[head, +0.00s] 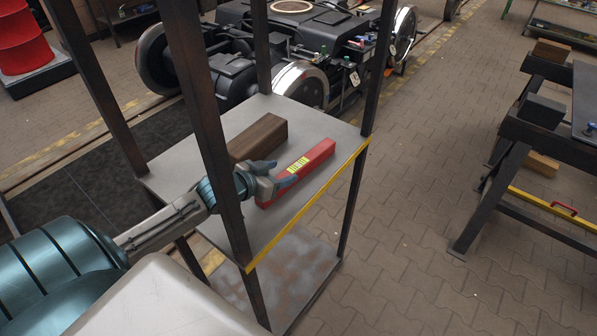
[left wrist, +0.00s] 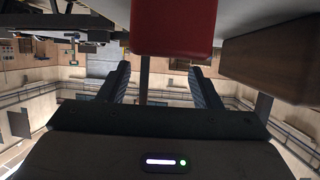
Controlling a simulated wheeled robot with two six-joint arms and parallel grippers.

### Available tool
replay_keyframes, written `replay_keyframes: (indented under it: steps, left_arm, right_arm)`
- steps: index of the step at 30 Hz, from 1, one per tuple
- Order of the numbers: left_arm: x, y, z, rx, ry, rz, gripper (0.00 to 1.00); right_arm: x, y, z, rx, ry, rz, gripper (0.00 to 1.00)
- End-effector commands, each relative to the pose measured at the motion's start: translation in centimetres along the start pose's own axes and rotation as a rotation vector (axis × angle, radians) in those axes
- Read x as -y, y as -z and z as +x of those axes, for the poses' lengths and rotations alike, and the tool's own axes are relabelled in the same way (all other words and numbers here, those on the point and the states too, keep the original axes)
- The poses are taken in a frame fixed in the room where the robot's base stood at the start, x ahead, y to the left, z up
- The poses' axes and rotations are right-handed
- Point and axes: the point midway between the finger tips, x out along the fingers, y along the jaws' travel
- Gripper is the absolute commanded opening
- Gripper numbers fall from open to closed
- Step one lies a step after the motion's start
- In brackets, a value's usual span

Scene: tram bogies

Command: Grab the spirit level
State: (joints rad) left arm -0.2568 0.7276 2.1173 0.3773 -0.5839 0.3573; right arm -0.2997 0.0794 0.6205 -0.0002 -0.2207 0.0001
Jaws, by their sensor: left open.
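The spirit level appears to be the red bar (head: 318,158) with a yellow-green patch, lying on the upper shelf near its yellow front edge. My left gripper (head: 284,173) is open at the near part of the bar and hides some of it. In the left wrist view the red end of the bar (left wrist: 173,28) shows at the top, beyond the two open fingers (left wrist: 160,78). Nothing is between the fingertips there. I cannot tell from the head view whether a finger touches the bar. My right gripper is not in view.
A brown wooden block (head: 258,137) lies beside the bar, and shows in the left wrist view (left wrist: 275,50). Dark rack posts (head: 200,110) stand around the grey shelf (head: 215,150). A lower shelf (head: 285,275) is empty. A trestle bench (head: 530,130) stands right; paving between is clear.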

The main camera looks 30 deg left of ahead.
Motion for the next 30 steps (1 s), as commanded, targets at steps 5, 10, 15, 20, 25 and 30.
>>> replay_keyframes:
  steps: [5,10,15,20,25,30]
  left_arm:
    - [0.0,0.0,1.0,-0.001,0.001,-0.004,0.58]
    - [0.0,-0.1,3.1,-0.002,0.001,-0.005,0.58]
    - [0.0,-0.2,4.8,-0.001,0.001,-0.002,0.58]
    - [0.0,-0.3,5.3,0.000,0.000,0.000,0.58]
    - [0.0,-0.3,5.2,0.001,0.001,0.001,0.56]
    - [0.0,-0.3,5.2,0.000,0.001,0.001,0.23]
  right_arm:
    - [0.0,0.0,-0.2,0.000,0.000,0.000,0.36]
    - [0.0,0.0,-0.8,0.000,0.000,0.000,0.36]
    - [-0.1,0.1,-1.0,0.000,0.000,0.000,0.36]
    - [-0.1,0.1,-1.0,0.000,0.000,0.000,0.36]
    - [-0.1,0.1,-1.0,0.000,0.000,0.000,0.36]
    - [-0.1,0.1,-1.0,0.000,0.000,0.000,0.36]
